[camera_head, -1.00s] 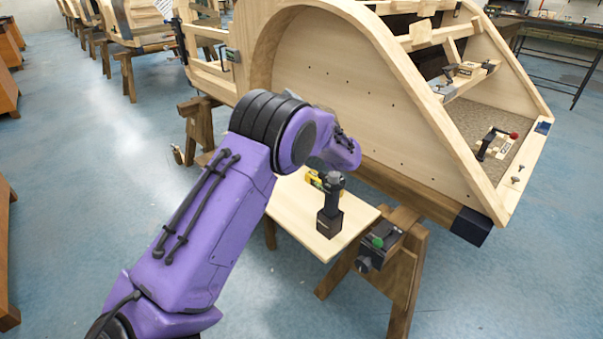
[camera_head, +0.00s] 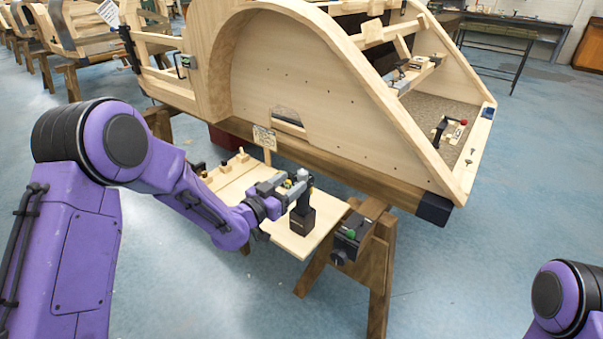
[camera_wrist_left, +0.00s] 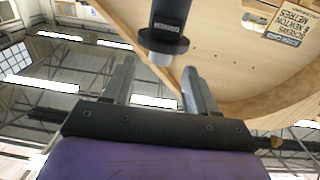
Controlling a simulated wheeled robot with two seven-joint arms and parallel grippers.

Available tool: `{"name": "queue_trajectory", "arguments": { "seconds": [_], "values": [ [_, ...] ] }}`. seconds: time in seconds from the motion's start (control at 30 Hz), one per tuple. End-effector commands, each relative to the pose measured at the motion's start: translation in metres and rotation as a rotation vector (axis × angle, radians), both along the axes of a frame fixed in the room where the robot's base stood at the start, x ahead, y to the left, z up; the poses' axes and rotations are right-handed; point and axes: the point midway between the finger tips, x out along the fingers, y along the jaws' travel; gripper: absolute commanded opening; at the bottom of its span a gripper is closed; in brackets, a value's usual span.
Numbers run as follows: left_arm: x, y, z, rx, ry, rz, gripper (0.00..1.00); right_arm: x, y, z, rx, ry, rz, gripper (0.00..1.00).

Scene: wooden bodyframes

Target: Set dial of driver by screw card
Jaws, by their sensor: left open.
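The black driver (camera_head: 302,211) stands upright on its block-shaped base on the small wooden board. In the left wrist view, a black cylinder with a wide collar (camera_wrist_left: 164,38) and a pale tip, apparently part of the driver, is ahead of the jaws. The screw card (camera_head: 264,138) stands on a stick behind the board. In the left wrist view the card (camera_wrist_left: 285,22) reads "screws 8 newton metres". My left gripper (camera_head: 290,187) is beside the driver's upper part; its open fingers (camera_wrist_left: 157,78) show no contact. The dial's setting is unreadable. My right gripper is out of view.
The board (camera_head: 290,243) also carries small wooden blocks at its left end. The large wooden bodyframe (camera_head: 310,100) rises close behind. A trestle (camera_head: 375,265) with a black clamp device (camera_head: 347,240) stands right of the board. Blue floor is clear in front.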

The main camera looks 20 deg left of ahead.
Motion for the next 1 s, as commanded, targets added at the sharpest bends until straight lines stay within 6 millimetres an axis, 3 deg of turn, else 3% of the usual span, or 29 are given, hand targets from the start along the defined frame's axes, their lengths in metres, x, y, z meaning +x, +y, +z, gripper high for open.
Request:
{"name": "queue_trajectory", "arguments": {
  "seconds": [0.1, 0.3, 0.6, 0.67, 0.77, 1.0],
  "values": [
    [0.025, -0.01, 0.001, 0.001, -0.002, -0.001, 0.57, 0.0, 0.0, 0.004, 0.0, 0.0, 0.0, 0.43],
    [0.051, -0.02, 0.0, 0.0, -0.001, 0.002, 0.57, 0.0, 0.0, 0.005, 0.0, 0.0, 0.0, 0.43],
    [0.056, -0.022, 0.0, -0.001, -0.001, 0.001, 0.57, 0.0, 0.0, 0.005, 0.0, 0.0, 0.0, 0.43],
    [0.056, -0.022, 0.0, 0.0, -0.001, 0.001, 0.41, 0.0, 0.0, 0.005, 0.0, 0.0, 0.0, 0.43],
    [0.056, -0.022, 0.0, 0.0, -0.001, 0.001, 0.08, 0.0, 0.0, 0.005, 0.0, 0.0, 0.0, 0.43],
    [0.055, -0.022, 0.0, 0.0, -0.002, 0.012, 0.07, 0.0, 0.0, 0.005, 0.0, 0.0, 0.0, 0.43]
  ]
}}
